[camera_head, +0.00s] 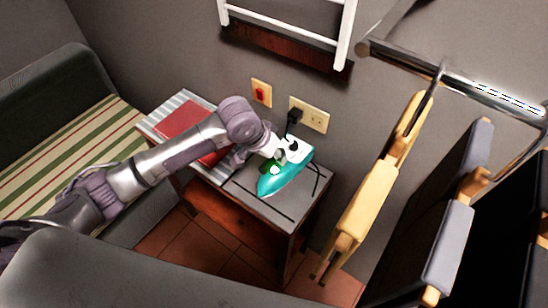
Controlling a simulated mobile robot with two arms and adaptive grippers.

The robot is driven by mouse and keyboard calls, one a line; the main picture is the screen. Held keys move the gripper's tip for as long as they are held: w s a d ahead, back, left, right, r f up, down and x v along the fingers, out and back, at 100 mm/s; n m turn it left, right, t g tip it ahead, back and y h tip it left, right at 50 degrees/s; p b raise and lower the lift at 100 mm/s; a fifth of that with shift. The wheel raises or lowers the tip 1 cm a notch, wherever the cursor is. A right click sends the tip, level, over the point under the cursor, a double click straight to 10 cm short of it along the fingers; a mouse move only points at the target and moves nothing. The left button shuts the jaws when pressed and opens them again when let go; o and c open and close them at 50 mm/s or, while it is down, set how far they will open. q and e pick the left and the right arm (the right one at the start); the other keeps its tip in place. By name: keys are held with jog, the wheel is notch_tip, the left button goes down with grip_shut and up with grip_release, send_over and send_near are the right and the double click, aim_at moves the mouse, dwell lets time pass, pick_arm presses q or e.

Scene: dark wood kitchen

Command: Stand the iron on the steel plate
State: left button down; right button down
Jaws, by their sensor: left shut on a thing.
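A teal and white iron (286,178) is over the right part of a small wooden side table. A grey steel plate (252,193) covers that part of the table top, partly hidden under the iron. My left gripper (277,160) is shut on the iron at its upper side, and the wrist hides part of the grip. The iron's pointed end is toward the front left. I cannot tell whether the iron touches the plate. My right gripper is not in view.
A red book (187,119) lies on a striped cloth on the table's left part. Sockets with a black plug (294,115) are on the wall behind. Hangers (365,195) hang from a metal rail at the right. A striped couch (75,155) stands left.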

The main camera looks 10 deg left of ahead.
aim_at(275, 170)
pick_arm(q)
notch_tip(275, 170, down, 3)
jog(key=shift+r+p, duration=0.1)
jog(key=shift+p, duration=0.35)
jog(key=shift+f, duration=0.35)
jog(key=c, duration=1.3)
grip_release()
jog(key=shift+s+f, duration=0.1)
jog(key=shift+f, duration=0.2)
jog(key=shift+c, duration=0.2)
jog(key=o, duration=0.4)
jog(key=shift+r, duration=0.1)
jog(key=shift+b+v, duration=0.65)
jog(key=shift+v, duration=5.45)
